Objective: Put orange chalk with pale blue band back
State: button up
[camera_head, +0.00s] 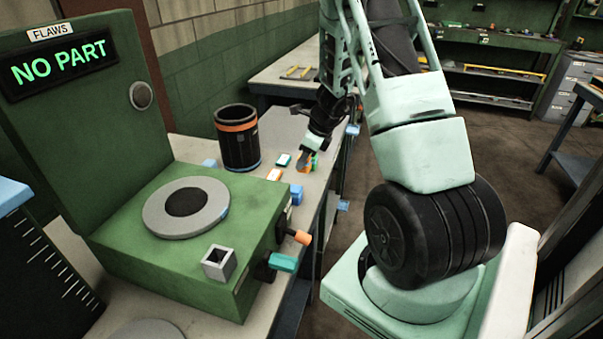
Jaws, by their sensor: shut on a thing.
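My gripper (308,158) reaches down over the far part of the bench, beyond the green machine. It is shut on a small orange piece (304,167), seemingly an orange chalk. The fingers partly cover it, and I cannot make out a pale blue band. Whether it touches the bench is too small to tell. Another orange and white piece (274,175) lies to the left of my gripper. A teal and white piece (284,160) lies close by on the left, and a green piece (315,162) shows just to the right.
A black cup with an orange band (238,141) stands left of my gripper. Blue blocks (296,194) lie nearby. The green machine (120,235), with its "NO PART" display (60,62), fills the near bench. Orange (300,237) and teal (283,262) knobs jut from its side.

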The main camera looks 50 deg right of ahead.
aim_at(304, 171)
jog(key=shift+f, duration=2.45)
jog(key=shift+f, duration=0.1)
jog(key=o, duration=0.9)
